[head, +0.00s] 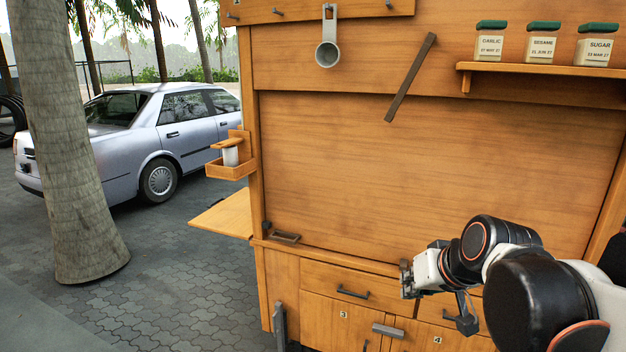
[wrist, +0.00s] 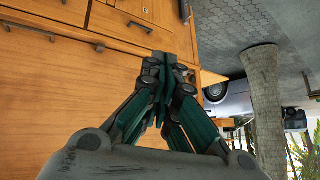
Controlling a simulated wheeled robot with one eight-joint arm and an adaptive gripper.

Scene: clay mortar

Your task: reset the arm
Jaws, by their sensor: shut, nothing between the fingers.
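My gripper (head: 404,280) is in front of the wooden cabinet (head: 400,190), at the height of its drawers, right of the middle in the head view. In the wrist view my gripper (wrist: 172,62) has its fingers together with nothing between them. My arm comes in from the lower right of the head view. In the wrist view the cabinet front appears turned over on the left. No mortar is in sight in either view.
A shelf (head: 540,70) with three labelled jars is at the upper right. A grey scoop (head: 327,54) and a dark bar (head: 410,78) are on the upper panel. A side flap (head: 226,214) juts left. A tree trunk (head: 70,150) and a car (head: 150,135) stand left, with open paving between.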

